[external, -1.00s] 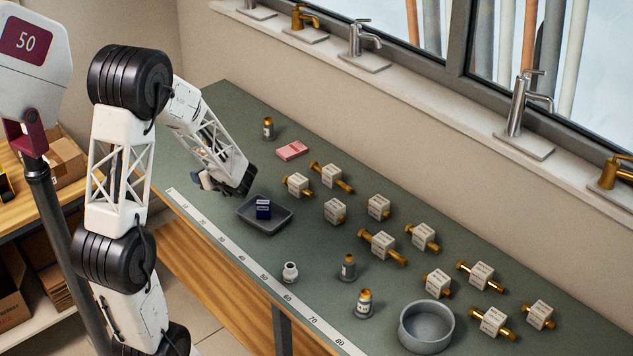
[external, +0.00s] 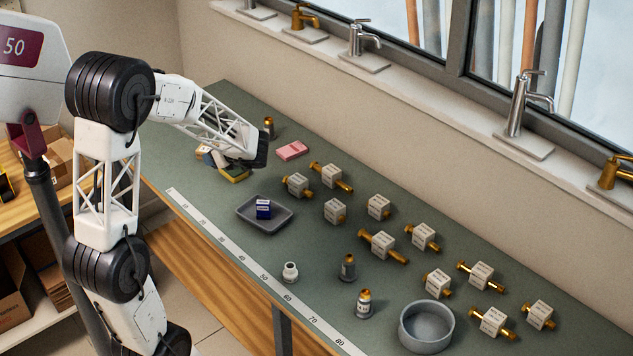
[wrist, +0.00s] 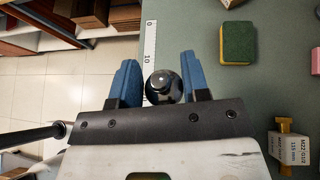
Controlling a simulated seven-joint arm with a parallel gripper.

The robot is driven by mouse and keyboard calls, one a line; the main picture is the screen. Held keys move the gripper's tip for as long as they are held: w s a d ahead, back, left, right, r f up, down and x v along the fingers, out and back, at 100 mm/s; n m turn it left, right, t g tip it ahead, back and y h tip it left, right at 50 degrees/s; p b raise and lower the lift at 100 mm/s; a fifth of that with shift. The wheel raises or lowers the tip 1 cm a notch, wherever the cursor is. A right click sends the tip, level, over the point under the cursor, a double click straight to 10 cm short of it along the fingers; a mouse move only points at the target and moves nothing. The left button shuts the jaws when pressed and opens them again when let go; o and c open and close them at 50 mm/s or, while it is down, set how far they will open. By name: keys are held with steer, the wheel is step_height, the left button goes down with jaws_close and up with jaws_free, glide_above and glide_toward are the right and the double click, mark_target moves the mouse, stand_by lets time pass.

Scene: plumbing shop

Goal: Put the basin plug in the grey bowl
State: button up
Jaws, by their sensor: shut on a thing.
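The basin plug (wrist: 163,88) is a dark, shiny round piece with a small knob. In the wrist view it sits between the blue fingers of my gripper (wrist: 160,82), which is shut on it. In the external view my gripper (external: 212,156) is partly hidden by my wrist, over the far left of the bench; the plug cannot be made out there. The grey bowl (external: 427,341) stands at the near right of the bench, far from my gripper, and looks empty.
A yellow-green sponge (external: 237,174) lies beside my gripper. A grey tray (external: 247,215) holds a blue box. A pink block (external: 292,151) lies behind.

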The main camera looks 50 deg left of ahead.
steer(key=w+d+f+g+h, duration=0.15)
steer(key=w+d, duration=0.25)
steer(key=d, duration=0.4)
steer(key=w+d+f+t+h, duration=0.1)
steer(key=w+d+h, duration=0.2)
steer(key=d, duration=0.5)
step_height(320, 180, up, 4)
steer(key=f+h, duration=0.1)
steer(key=h, duration=1.1)
glide_above(425, 338)
steer(key=w+a, duration=0.1)
steer(key=a, duration=0.1)
steer(key=shift+m+g, duration=0.25)
steer(key=shift+m, duration=0.15)
step_height(425, 338, down, 4)
steer(key=shift+w+a+f, duration=0.15)
steer(key=shift+f, duration=0.1)
steer(key=shift+f, duration=0.1)
steer(key=shift+f, duration=5.4)
